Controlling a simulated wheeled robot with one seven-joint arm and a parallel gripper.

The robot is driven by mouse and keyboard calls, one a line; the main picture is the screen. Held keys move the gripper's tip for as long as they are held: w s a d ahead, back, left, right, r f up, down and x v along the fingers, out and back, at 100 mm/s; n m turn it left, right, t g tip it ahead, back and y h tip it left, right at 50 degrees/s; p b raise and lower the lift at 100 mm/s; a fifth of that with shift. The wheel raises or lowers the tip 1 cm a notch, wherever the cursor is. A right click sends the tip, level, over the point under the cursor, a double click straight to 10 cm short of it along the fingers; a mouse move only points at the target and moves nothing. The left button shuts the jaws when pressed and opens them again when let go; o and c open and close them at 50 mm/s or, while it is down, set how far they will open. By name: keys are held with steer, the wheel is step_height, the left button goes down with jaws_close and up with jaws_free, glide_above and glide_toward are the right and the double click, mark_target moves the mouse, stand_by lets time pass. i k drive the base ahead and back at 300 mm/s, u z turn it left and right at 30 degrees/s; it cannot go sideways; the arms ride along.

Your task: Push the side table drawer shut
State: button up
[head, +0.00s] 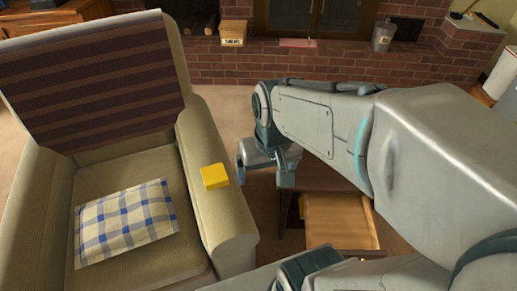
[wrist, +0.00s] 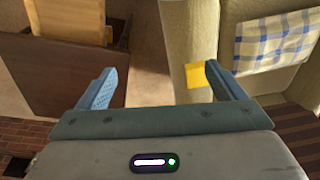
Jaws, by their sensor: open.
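The side table (head: 318,178) is dark brown and stands right of the armchair, partly hidden behind my arm in the head view. Its drawer (head: 340,218) is pulled out toward the camera and shows a light wood inside that looks empty. In the wrist view the table (wrist: 50,75) is at the upper left, with the open drawer (wrist: 92,20) at the top edge. My gripper (head: 264,172) is open and empty, above the gap between the armchair and the table. In the wrist view both fingers (wrist: 162,85) are spread, with nothing between them.
A beige armchair (head: 240,243) stands close on the left, with a checked cushion (head: 126,222) on its seat. Behind is a brick hearth (head: 310,62). A narrow strip of carpet (wrist: 150,60) is free between chair and table.

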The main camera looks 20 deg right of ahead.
mark_target(347, 222)
steer(key=u, duration=0.65)
steer(key=k, duration=0.8)
steer(key=z, duration=1.9)
steer(key=k, duration=1.2)
steer(key=u, duration=0.25)
steer(key=i, duration=0.75)
steer(key=u, duration=0.25)
